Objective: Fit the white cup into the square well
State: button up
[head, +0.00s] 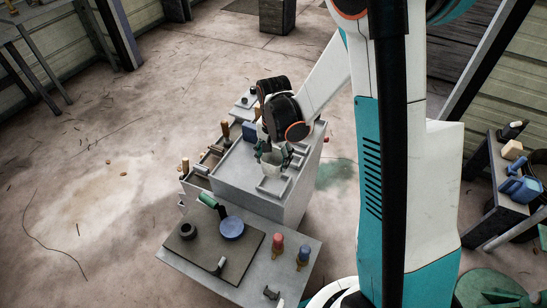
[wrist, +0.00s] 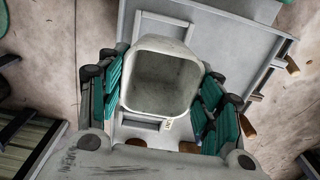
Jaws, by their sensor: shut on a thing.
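The white cup (wrist: 162,82), squarish with rounded corners, is between the green finger pads of my gripper (wrist: 163,100) in the wrist view. Its open mouth faces the camera and it looks empty. In the head view the cup (head: 270,169) is over the grey caddy top, gripped by my gripper (head: 272,157). A raised square rim (head: 261,187), which looks like the square well, is just in front of the cup. Framed recesses also show in the wrist view, one beyond the cup (wrist: 140,27) and one partly hidden under it. I cannot tell whether the cup's base touches anything.
The caddy's lower shelf has a dark mat (head: 187,262) with a blue round dish (head: 231,228) and a black ring (head: 187,230). Red and blue handled items (head: 277,243) stand beside it. Tool compartments (head: 208,160) lie left of the caddy top. A side bench (head: 500,190) is at right.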

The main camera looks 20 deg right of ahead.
jog(key=shift+f, duration=0.15)
jog(key=shift+f+b, duration=2.65)
jog(key=shift+f+b, duration=1.05)
jog(key=shift+b, duration=0.05)
dwell(0.7)
jog(key=o, duration=1.2)
jog(key=shift+r, duration=0.1)
notch_tip(320, 180, up, 12)
jog(key=shift+f, duration=0.1)
